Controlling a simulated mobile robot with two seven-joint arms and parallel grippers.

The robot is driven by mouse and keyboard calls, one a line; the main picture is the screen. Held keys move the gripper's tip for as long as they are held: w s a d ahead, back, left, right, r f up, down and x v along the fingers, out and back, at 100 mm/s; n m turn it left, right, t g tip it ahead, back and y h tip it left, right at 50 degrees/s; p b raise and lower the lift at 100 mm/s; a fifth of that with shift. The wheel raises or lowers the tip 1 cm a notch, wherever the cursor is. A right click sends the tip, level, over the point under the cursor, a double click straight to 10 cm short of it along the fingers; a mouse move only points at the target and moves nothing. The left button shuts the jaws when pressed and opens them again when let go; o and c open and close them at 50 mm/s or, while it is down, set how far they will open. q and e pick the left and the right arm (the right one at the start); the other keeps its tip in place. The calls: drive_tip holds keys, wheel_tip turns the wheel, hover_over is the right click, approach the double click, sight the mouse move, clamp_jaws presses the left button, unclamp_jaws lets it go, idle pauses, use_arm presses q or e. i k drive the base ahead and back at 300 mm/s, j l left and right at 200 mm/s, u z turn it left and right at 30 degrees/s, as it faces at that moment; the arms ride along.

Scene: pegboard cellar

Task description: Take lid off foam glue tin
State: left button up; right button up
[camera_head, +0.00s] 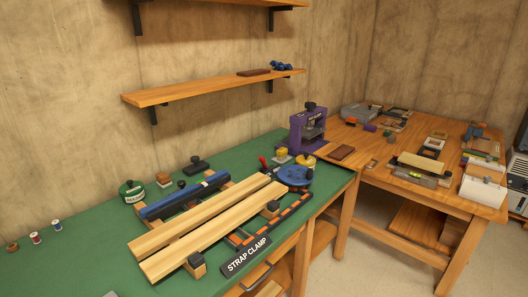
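No label reading foam glue can be made out, so I cannot tell for certain which thing is the tin. A round green tin (131,192) with a pale label and a dark knob on top stands at the left of the green bench. A small yellow round container (306,161) stands near the purple machine, partly behind a blue round thing. Neither of my grippers is in view.
The green-topped bench (85,245) holds long wooden strips (205,222), a blue bar clamp (183,195), a strap clamp (272,222) and a purple machine (306,130). Several thread spools stand at left. A cluttered wooden table (385,185) adjoins at right. The bench's front left is mostly clear.

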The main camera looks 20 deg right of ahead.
sight(305, 160)
drive_tip(key=i+l+u, duration=0.1)
drive_tip(key=l, duration=0.25)
drive_tip(key=i+l+u, duration=0.1)
drive_tip(key=l, duration=0.25)
drive_tip(key=i+l+u, duration=0.1)
drive_tip(key=i+l, duration=0.15)
drive_tip(key=l, duration=0.15)
drive_tip(key=i+l+u, duration=0.1)
drive_tip(key=l, duration=0.25)
drive_tip(key=i+l+u, duration=0.1)
drive_tip(key=l, duration=0.3)
